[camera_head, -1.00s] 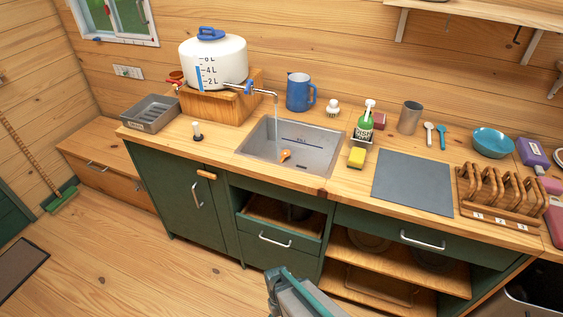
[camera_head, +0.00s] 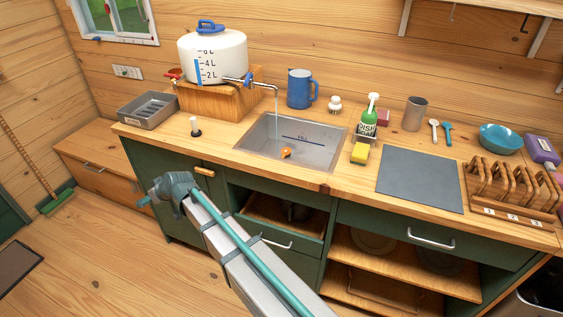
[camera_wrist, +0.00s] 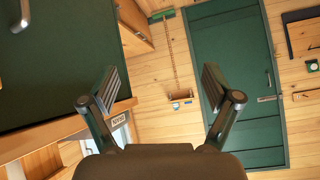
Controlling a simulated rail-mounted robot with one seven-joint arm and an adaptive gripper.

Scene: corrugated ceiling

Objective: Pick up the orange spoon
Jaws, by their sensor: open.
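The orange spoon (camera_head: 286,153) lies in the grey metal sink (camera_head: 318,158) set in the wooden counter. It looks small, and its handle is hard to make out. My gripper (camera_wrist: 161,78) is open and empty in the wrist view, with its two fingers wide apart. It is beside the dark green cabinet front and faces the side wall and green door. In the head view my arm stretches in front of the cabinet, left of and below the sink, and the fingers are hard to make out there. The spoon is not in the wrist view.
A water dispenser (camera_head: 212,58) runs a thin stream from its tap into the sink. A blue pitcher (camera_head: 300,89), dish soap bottle (camera_head: 368,120) and yellow sponge (camera_head: 360,153) stand around the sink. A grey mat (camera_head: 420,178) and wooden rack (camera_head: 510,192) are to the right.

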